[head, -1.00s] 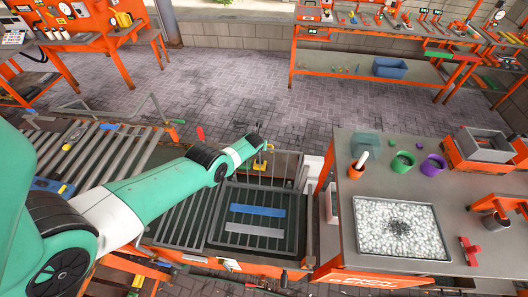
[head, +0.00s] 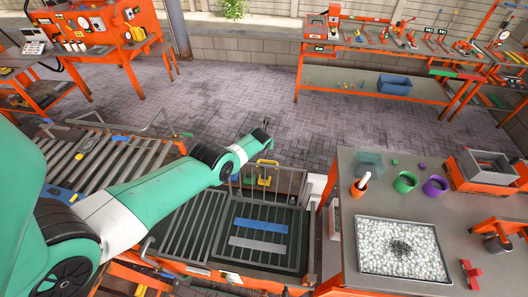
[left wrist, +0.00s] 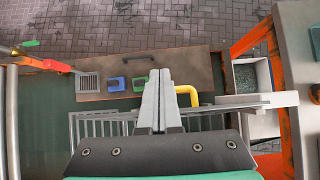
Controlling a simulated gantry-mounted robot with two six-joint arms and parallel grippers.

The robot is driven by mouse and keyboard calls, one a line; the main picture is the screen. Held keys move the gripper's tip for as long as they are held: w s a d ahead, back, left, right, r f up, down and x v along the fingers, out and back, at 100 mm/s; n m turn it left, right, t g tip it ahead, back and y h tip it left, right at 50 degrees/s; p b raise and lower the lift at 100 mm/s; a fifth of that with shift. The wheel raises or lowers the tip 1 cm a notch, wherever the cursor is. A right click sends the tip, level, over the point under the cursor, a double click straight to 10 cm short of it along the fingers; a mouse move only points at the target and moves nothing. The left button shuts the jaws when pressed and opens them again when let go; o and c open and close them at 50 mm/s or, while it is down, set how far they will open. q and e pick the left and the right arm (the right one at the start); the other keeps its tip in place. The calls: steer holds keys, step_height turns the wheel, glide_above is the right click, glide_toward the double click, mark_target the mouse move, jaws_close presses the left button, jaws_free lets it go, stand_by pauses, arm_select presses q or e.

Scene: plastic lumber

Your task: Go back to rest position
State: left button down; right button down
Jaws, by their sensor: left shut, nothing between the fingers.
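My left arm reaches in from the left in the head view, its green and white links stretched over the crate area. My left gripper (head: 266,123) is at the far end, above the back edge of the crate. In the left wrist view its two grey fingers (left wrist: 160,78) are together with nothing between them. My right gripper is not in view.
The barred grey crate (head: 293,212) holds a blue plank (head: 260,224) and a grey plank (head: 257,244). A yellow handle (head: 268,172) stands at its back. A roller conveyor (head: 105,165) lies left. A workbench at right bears a tray of white pellets (head: 362,265) and pots (head: 405,182).

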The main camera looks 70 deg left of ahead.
arm_select(q)
steer(key=shift+a+r, duration=0.1)
steer(key=shift+r, duration=0.25)
steer(key=shift+w, duration=0.15)
